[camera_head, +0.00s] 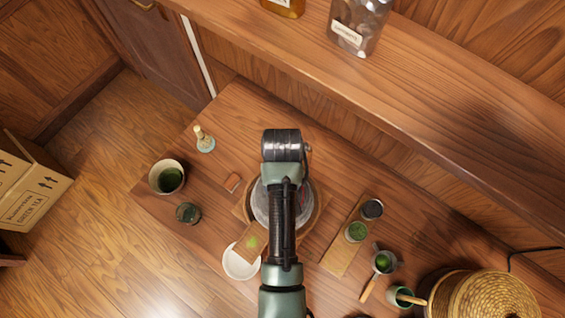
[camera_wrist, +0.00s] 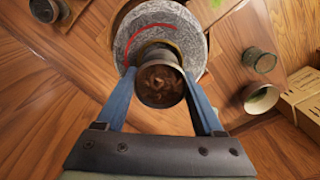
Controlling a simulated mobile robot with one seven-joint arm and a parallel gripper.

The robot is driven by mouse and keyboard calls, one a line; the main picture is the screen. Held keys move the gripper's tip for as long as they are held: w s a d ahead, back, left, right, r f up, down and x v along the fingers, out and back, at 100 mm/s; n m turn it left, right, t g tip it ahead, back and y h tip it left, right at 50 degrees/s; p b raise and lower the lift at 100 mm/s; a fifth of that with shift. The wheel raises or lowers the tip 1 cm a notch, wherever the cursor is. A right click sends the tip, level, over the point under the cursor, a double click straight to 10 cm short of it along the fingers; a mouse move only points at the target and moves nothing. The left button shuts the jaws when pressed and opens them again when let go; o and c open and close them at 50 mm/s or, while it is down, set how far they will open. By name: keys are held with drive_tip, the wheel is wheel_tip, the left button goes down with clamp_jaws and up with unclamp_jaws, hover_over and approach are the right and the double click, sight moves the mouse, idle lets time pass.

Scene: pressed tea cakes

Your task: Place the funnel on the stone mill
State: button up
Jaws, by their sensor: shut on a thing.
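My gripper (camera_wrist: 160,95) shows in the wrist view with its two blue fingers closed on the sides of the funnel (camera_wrist: 145,92), a round metallic piece with a brownish interior. The stone mill (camera_wrist: 133,22) is a speckled grey disc with a red arc on top, just beyond and partly behind the funnel. The funnel overlaps the mill's near edge in this view; I cannot tell whether they touch. In the head view my arm covers the gripper, the funnel and much of the mill (camera_head: 262,207), which sits on a wooden base (camera_head: 320,205).
A board with tins (camera_head: 340,262) and a woven basket (camera_head: 490,295) are to the right. A raised shelf (camera_head: 430,90) runs behind.

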drive_tip(key=shift+f, duration=0.35)
drive_tip(key=shift+f, duration=0.3)
drive_tip(key=o, duration=1.5)
drive_tip(key=shift+o, duration=0.2)
